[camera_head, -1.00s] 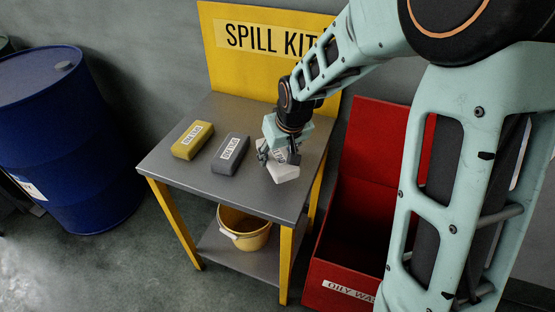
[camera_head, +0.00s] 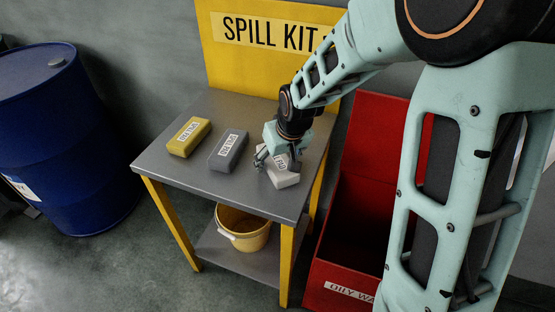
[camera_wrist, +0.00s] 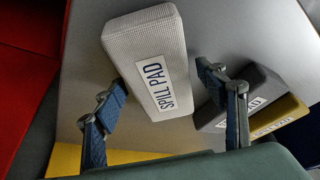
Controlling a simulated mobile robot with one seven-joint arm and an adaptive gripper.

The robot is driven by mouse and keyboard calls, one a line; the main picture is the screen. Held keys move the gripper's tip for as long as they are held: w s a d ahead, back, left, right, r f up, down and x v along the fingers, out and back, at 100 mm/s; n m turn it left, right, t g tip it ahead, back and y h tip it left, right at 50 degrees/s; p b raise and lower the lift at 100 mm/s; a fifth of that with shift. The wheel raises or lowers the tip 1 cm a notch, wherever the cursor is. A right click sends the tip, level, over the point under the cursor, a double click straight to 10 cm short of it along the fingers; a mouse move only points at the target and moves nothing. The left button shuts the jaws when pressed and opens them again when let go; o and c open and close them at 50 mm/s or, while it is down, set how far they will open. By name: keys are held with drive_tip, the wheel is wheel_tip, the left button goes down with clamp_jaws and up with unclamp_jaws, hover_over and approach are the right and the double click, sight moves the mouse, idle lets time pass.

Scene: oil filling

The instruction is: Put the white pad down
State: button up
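The white pad (camera_head: 284,180) lies on the right part of the grey metal table (camera_head: 200,187), directly under my gripper (camera_head: 276,162). In the wrist view the white pad (camera_wrist: 146,50) shows its "SPILL PAD" label upward. My gripper's fingers (camera_wrist: 161,78) stand spread on either side of the pad's near end, with a small gap showing on each side. The gripper looks open and is not clamped on the pad. The pad's underside is hidden, but it appears to rest flat on the table.
A grey pad (camera_head: 228,150) and a yellow pad (camera_head: 189,137) lie to the left on the table. A yellow bucket (camera_head: 243,230) stands on the lower shelf. An open red bin (camera_head: 352,215) stands right of the table. A blue drum (camera_head: 60,140) stands at far left.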

drive_tip(key=shift+r, duration=0.1)
drive_tip(key=shift+r, duration=0.2)
drive_tip(key=p+v, duration=0.3)
drive_tip(key=v, duration=0.8)
drive_tip(key=shift+r, duration=0.4)
drive_tip(key=shift+s, duration=0.1)
